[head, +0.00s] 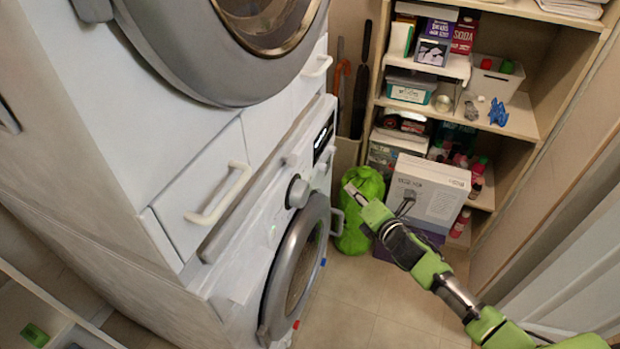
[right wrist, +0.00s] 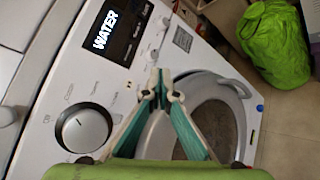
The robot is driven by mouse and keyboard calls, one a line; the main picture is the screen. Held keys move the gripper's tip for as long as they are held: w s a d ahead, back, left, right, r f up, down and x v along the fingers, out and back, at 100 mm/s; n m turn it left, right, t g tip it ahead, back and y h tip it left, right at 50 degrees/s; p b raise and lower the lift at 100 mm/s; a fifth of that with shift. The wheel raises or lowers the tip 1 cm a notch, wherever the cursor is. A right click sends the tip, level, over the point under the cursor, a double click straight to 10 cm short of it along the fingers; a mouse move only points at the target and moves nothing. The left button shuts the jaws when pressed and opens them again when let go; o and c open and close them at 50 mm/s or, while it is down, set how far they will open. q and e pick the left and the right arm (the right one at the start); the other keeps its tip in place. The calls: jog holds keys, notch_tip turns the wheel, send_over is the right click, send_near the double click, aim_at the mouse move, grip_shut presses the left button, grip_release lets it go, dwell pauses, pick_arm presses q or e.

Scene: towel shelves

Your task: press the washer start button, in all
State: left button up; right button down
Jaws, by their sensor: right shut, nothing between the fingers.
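The white washer (head: 255,235) stands at the left of the head view, with a round grey-rimmed door, a large dial (head: 298,191) and a dark display (head: 323,138). In the right wrist view the display (right wrist: 118,30) reads "WATER", the dial (right wrist: 83,128) is at the left, and small buttons and marks lie on the panel around the fingertips. Which one is the start button I cannot tell. My right gripper (head: 350,190) is shut and empty, in front of the washer. Its fingertips (right wrist: 159,82) overlap the panel's door-side edge; contact cannot be told. My left gripper is out of view.
A second round-doored machine (head: 180,50) is above the washer. Wooden shelves (head: 520,118) with supplies stand at the back. The floor (head: 350,310) before the washer is clear.

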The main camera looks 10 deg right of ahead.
jog(key=b, duration=0.2)
send_near(313, 174)
jog(key=w, duration=0.3)
jog(key=shift+w+a+f, duration=0.25)
jog(key=shift+w+f, duration=0.05)
jog(key=shift+w, duration=0.1)
dwell(1.1)
jog(key=shift+w+a, duration=0.2)
jog(key=shift+a, duration=0.15)
